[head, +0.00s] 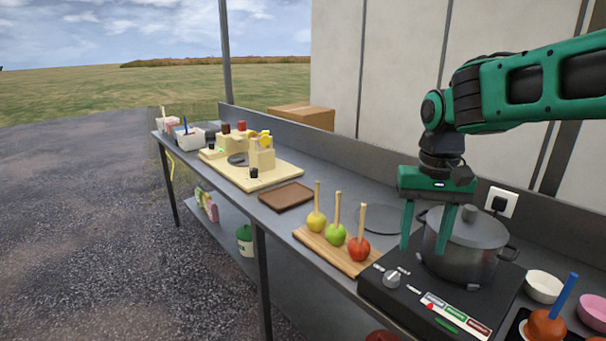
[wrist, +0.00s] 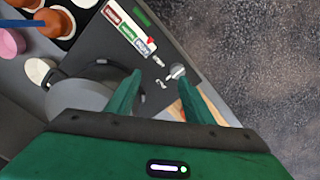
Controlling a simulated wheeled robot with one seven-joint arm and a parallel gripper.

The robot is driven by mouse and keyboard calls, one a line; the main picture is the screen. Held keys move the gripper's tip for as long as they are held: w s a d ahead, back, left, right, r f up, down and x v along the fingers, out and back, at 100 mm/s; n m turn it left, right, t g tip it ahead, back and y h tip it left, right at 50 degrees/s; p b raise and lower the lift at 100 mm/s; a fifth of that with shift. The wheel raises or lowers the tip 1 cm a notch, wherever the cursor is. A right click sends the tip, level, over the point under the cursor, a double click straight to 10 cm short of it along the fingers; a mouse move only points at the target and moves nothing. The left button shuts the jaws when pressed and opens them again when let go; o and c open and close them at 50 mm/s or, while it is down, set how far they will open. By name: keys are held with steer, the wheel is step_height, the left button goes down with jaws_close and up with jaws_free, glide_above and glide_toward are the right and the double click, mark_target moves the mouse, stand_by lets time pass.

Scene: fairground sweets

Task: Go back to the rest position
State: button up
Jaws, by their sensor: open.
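My green gripper (head: 425,236) is open and empty. In the head view it hangs from the raised arm at the right, fingers pointing down, in front of the grey lidded pot (head: 470,252) and above the left part of the black hob (head: 425,308). In the wrist view my two green fingers (wrist: 160,98) are spread apart with nothing between them. The pot (wrist: 75,100) lies left of the fingers there, and the hob (wrist: 125,50) lies beyond them. The gap between fingertips and hob cannot be judged exactly.
A wooden board (head: 335,254) with yellow, green and red apples on sticks stands left of the hob. A brown tray (head: 286,196) lies farther back.

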steer(key=s+d+f, duration=0.1)
steer(key=s+d, duration=0.2)
steer(key=s, duration=0.1)
steer(key=s+d+f+m, duration=0.1)
steer(key=s+d, duration=0.2)
steer(key=s, duration=0.1)
steer(key=s+d+f+m, duration=0.1)
steer(key=s+d+f, duration=0.1)
steer(key=s+d, duration=0.2)
steer(key=shift+d, duration=0.1)
steer(key=s+d+f+m, duration=0.1)
steer(key=s+d+f, duration=0.2)
steer(key=s, duration=0.6)
steer(key=shift+f, duration=0.6)
steer(key=shift+w+f, duration=0.35)
steer(key=shift+w, duration=0.4)
steer(key=shift+s+r, duration=0.1)
steer(key=shift+s, duration=0.05)
